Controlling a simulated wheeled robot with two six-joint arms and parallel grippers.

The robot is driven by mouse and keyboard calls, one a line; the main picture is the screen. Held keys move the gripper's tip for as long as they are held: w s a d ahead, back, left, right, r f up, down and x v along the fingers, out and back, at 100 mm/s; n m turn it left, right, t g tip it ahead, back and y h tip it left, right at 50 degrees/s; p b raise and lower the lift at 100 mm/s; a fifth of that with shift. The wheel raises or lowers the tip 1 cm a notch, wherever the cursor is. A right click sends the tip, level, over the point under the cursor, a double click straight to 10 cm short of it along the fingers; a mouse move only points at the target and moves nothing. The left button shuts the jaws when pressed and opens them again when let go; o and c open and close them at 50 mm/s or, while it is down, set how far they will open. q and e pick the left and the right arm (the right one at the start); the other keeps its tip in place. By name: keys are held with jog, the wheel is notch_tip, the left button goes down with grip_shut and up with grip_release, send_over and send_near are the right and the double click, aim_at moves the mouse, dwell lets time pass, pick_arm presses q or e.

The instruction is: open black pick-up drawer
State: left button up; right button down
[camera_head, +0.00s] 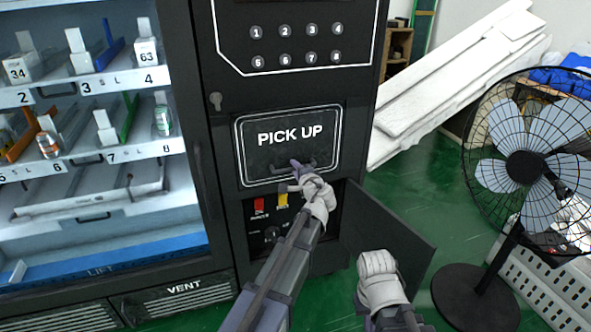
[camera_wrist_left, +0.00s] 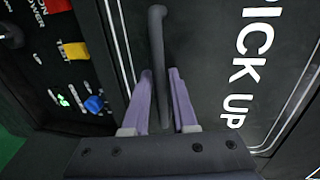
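The black pick-up drawer (camera_head: 260,160) is the dark panel lettered PICK UP on the vending machine front. It looks flush with its frame. Its black bar handle (camera_head: 318,163) is low on the panel. In the head view my left gripper (camera_head: 296,172) reaches the handle from below. My right gripper's white wrist part (camera_head: 378,282) shows at the lower middle; its fingers cannot be made out.
Below the drawer, an open compartment holds red and yellow switches (camera_head: 283,200); its dark door (camera_head: 388,235) stands open to the right. A glass-fronted product display (camera_head: 85,130) is at left. A standing fan (camera_head: 524,165) and white boards (camera_head: 450,80) are at right. Green floor lies between.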

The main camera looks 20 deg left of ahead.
pick_arm(q)
grip_shut()
dwell(1.0)
